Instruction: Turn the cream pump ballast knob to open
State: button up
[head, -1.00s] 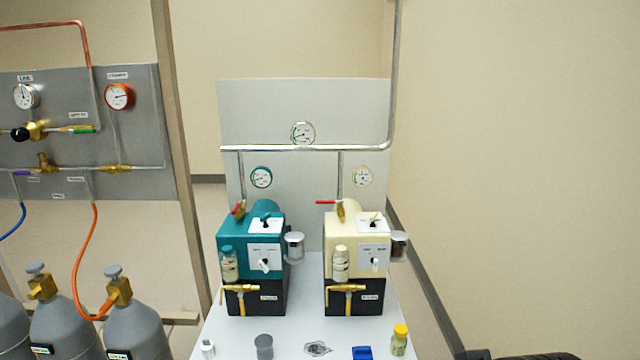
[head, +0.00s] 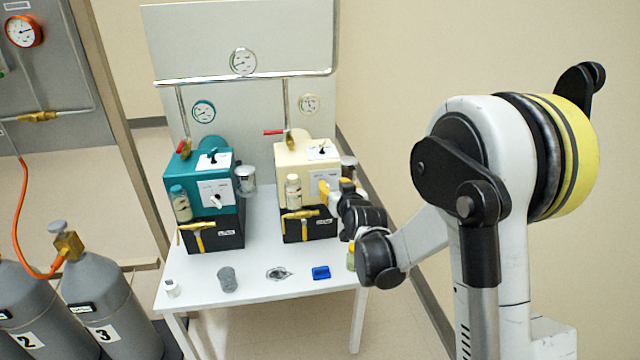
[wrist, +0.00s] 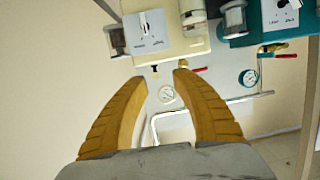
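The cream pump (head: 288,158) stands on the white table at the right of the teal pump. My gripper (head: 335,188) is in front of its front panel and covers the ballast knob in the head view. The wrist view shows the scene upside down. There the ballast knob (wrist: 146,28) sits on a white plate, above the fingertips in the picture. My gripper (wrist: 161,78) is open, with two yellow fingers spread and nothing between them. No contact between fingers and knob shows.
The teal pump (head: 208,190) stands close on the left. A glass vial (head: 293,191) and a brass valve (head: 299,222) are on the cream pump's front. A jar (wrist: 115,40) is beside the plate. A blue item (head: 321,272) and other small things lie along the table's front.

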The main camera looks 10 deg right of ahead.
jog(key=w+d+f+t, duration=0.1)
jog(key=w+f+t, duration=0.25)
jog(key=f, duration=0.85)
jog(key=shift+m+g+h, duration=0.25)
jog(key=shift+m+h, duration=0.05)
jog(key=shift+h, duration=0.1)
jog(key=w, duration=1.1)
jog(key=shift+w+d, duration=0.1)
jog(key=shift+d, duration=0.1)
jog(key=shift+r, duration=0.1)
grip_shut()
